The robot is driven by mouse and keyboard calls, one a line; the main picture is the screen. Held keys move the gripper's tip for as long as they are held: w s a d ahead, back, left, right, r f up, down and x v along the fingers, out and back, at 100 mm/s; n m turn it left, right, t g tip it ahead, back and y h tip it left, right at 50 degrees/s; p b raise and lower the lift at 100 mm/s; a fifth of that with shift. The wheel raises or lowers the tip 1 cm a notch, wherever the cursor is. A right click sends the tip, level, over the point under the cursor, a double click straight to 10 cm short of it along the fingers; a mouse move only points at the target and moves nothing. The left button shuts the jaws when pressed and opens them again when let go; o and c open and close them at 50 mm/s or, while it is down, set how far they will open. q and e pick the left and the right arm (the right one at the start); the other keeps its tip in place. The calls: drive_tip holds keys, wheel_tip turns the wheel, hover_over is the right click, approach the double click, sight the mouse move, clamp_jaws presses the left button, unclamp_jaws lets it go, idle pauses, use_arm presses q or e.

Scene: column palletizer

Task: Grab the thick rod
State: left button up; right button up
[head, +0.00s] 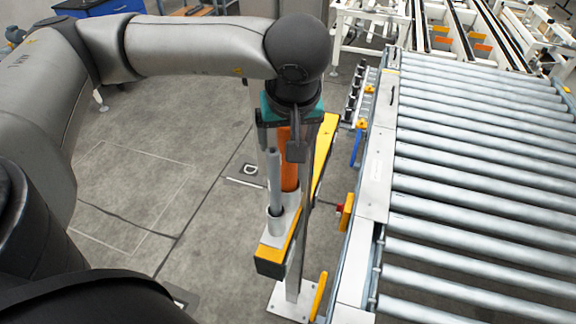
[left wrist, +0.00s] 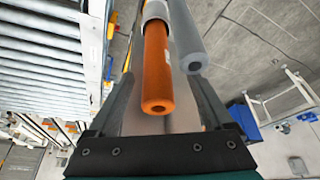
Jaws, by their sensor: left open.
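In the left wrist view the hollow end of the orange rod (left wrist: 157,80) lies between the open fingers (left wrist: 165,88), with no clear contact. The grey rod (left wrist: 187,35) is close to the right finger there. My right gripper is not in view.
A roller conveyor (head: 480,180) fills the right side, with yellow and blue fittings along its near edge. A post with a white foot (head: 289,303) stands below the beam. A blue cabinet (head: 100,8) is at the back left. The grey floor at left is clear.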

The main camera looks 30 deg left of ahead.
sight(288, 169)
use_arm(q)
drive_tip(key=shift+d+p+x, duration=0.2)
drive_tip(key=shift+p+x, duration=0.4)
drive_tip(key=shift+x, duration=2.2)
clamp_jaws()
drive_tip(key=shift+w, duration=0.1)
